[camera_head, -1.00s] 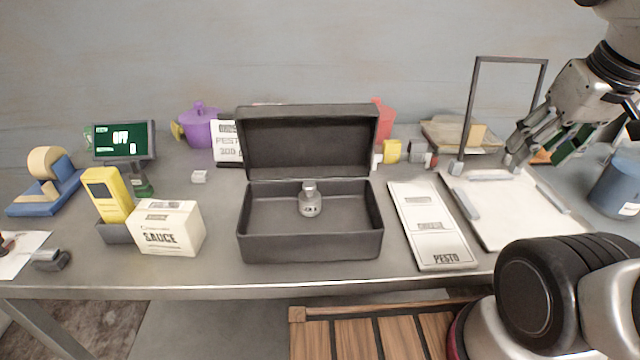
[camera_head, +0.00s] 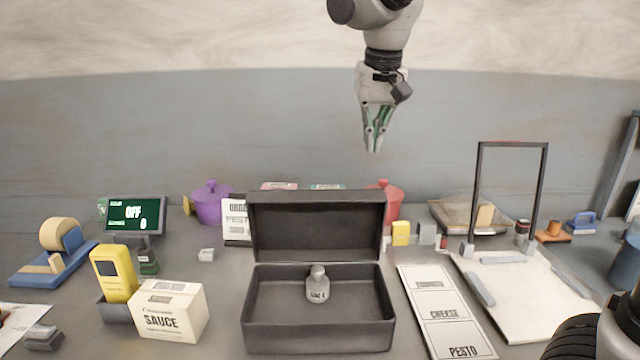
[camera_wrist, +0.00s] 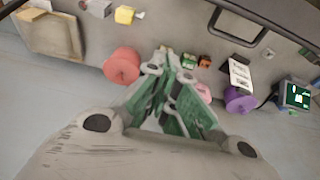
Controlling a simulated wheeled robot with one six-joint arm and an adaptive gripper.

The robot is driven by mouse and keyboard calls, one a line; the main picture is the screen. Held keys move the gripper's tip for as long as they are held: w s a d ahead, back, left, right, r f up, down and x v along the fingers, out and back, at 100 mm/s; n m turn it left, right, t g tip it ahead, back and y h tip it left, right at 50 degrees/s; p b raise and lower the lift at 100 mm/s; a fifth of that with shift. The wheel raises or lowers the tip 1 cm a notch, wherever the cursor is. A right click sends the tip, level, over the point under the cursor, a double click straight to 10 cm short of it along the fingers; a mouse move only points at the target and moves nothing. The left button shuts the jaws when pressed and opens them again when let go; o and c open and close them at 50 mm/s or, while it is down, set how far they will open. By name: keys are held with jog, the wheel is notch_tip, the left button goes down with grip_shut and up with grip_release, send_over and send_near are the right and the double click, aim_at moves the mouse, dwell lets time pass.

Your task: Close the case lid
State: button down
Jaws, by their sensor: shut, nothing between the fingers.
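The black case (camera_head: 318,338) stands open on the table in the head view. Its lid (camera_head: 316,226) is raised upright at the back of the box. A small grey bottle-shaped weight (camera_head: 317,284) stands inside the case. My gripper (camera_head: 373,150) is shut and empty, pointing down, above and behind the raised lid, apart from it. In the wrist view, my gripper (camera_wrist: 172,62) shows with closed fingers, and part of the dark lid edge (camera_wrist: 255,15) is at the top.
A sauce box (camera_head: 168,311) and yellow device (camera_head: 113,273) stand left of the case. A label board (camera_head: 443,308) and a white board with a dark upright frame (camera_head: 478,200) are at right. A purple pot (camera_head: 210,205) and red container (camera_head: 390,203) stand behind.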

jog(key=w+a, duration=0.2)
jog(key=a, duration=0.8)
notch_tip(320, 180, down, 10)
jog(key=s, duration=0.1)
jog(key=shift+s+a, duration=0.25)
jog(key=shift+r, duration=0.1)
